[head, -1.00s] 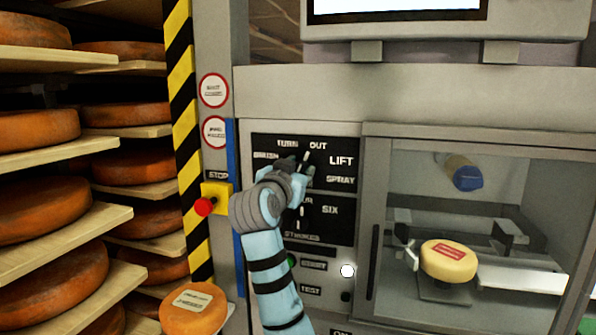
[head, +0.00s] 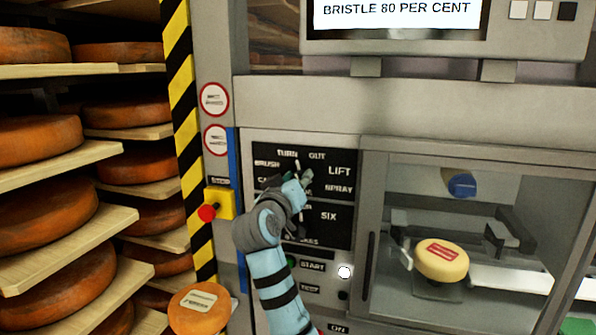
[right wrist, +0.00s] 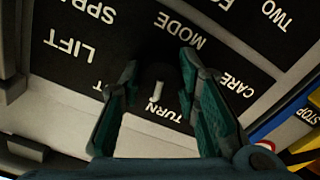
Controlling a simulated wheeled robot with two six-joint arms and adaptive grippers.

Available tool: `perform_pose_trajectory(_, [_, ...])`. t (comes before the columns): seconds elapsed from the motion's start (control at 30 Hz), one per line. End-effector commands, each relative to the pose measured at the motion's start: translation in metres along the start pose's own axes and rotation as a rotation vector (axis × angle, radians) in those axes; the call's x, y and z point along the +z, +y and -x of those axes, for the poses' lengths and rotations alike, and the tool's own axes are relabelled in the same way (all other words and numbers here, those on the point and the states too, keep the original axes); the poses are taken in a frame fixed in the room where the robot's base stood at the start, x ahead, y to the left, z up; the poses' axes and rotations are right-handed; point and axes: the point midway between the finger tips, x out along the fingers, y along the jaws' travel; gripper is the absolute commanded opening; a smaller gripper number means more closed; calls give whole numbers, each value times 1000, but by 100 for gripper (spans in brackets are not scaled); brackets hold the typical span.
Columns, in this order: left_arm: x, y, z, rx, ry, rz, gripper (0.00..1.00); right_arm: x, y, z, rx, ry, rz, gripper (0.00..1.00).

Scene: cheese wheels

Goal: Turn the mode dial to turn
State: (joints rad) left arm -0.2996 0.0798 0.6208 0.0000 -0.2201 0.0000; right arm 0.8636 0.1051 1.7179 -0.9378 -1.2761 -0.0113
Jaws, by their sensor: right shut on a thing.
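The mode dial (right wrist: 157,74) is a dark knob with a white pointer, on a black panel (head: 267,206) lettered TURN, OUT, LIFT, SPRAY, BRUSH and CARE. In the right wrist view the panel appears upside down and the pointer aims near the N end of TURN. In the head view the pointer stands nearly upright, just below the gap between TURN and OUT. My right gripper (head: 299,186) is on the dial; in the right wrist view its green-padded fingers (right wrist: 160,98) stand either side of the knob, shut on it. My left gripper is not in view.
Below the panel are START and TEST buttons. A red stop button on a yellow box (head: 220,203) is left of my arm. A display (head: 396,12) is above. A glass-fronted chamber (head: 480,220) at right holds a yellow cheese (head: 441,275). Shelves of cheese wheels line the left.

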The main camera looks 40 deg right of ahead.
Motion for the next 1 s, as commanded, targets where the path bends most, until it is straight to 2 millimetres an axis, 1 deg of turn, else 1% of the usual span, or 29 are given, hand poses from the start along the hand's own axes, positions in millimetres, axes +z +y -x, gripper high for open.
perform_pose_trajectory(0.03, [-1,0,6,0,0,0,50,-2,1,0,-1,-2,19,2])
perform_pose_trajectory(0.2, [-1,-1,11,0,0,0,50,-1,0,0,-1,-2,72,2])
perform_pose_trajectory(0.7, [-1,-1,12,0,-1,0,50,1,-1,0,-1,-1,94,2])
perform_pose_trajectory(0.73, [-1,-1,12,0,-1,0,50,1,-1,0,-1,-1,94,33])
perform_pose_trajectory(0.8, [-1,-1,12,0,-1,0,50,1,-1,0,-1,-1,94,44])
perform_pose_trajectory(0.83, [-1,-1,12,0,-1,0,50,1,-1,0,-1,-1,94,49])
perform_pose_trajectory(1.0, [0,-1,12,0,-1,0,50,0,0,0,0,0,94,50])
